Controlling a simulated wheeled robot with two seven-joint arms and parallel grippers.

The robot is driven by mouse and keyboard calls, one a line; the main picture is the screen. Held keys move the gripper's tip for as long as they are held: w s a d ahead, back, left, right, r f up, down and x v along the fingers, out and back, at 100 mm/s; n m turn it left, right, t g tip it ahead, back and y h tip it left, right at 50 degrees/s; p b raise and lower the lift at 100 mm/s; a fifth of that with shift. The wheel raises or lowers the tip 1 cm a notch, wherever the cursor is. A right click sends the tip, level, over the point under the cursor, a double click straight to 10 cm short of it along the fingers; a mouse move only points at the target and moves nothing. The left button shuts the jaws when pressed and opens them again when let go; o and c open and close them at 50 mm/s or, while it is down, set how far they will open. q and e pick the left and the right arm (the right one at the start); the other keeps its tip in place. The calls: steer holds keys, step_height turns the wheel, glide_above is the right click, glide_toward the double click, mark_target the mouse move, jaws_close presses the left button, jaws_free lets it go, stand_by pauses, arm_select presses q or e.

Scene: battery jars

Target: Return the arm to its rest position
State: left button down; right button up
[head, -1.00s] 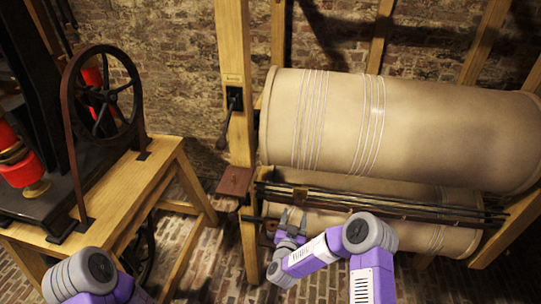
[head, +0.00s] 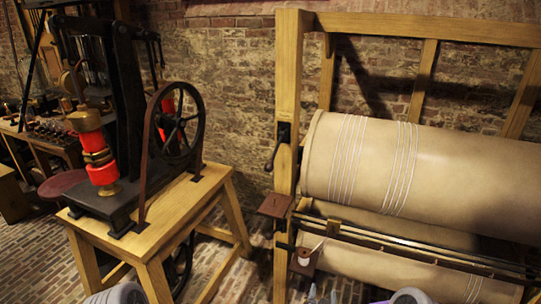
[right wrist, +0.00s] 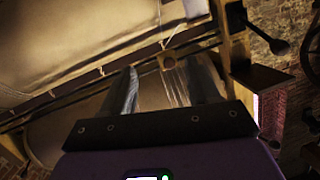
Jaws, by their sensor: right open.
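My right gripper (head: 322,294) shows only by its fingertips at the bottom edge of the head view, below the front of the wooden roller frame. In the right wrist view its two fingers (right wrist: 163,88) stand apart with nothing held between them. Part of my right arm (head: 410,296) shows beside it at the bottom edge. Of my left arm only a rounded grey joint (head: 118,294) shows at the bottom edge; the left gripper is out of view.
A big cloth-covered roller (head: 450,175) in a wooden frame (head: 289,100) fills the right, with rails (head: 420,250) below it. A wheeled machine (head: 175,125) stands on a wooden stand (head: 165,222) at left. Brick floor (head: 235,285) lies between.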

steer(key=s+a+f+n+g+y, duration=0.1)
steer(key=s+a+f+g+y, duration=0.3)
steer(key=s, duration=0.3)
steer(key=s+a+f+n+g+y, duration=0.1)
steer(key=s+a+f+g+y, duration=0.15)
steer(key=s+f, duration=0.4)
steer(key=s+f+g+y, duration=0.1)
steer(key=s+f+g, duration=0.2)
steer(key=s+g, duration=0.5)
steer(key=s+a, duration=0.1)
steer(key=s, duration=0.8)
steer(key=shift+w+y, duration=0.1)
steer(key=shift+y, duration=0.15)
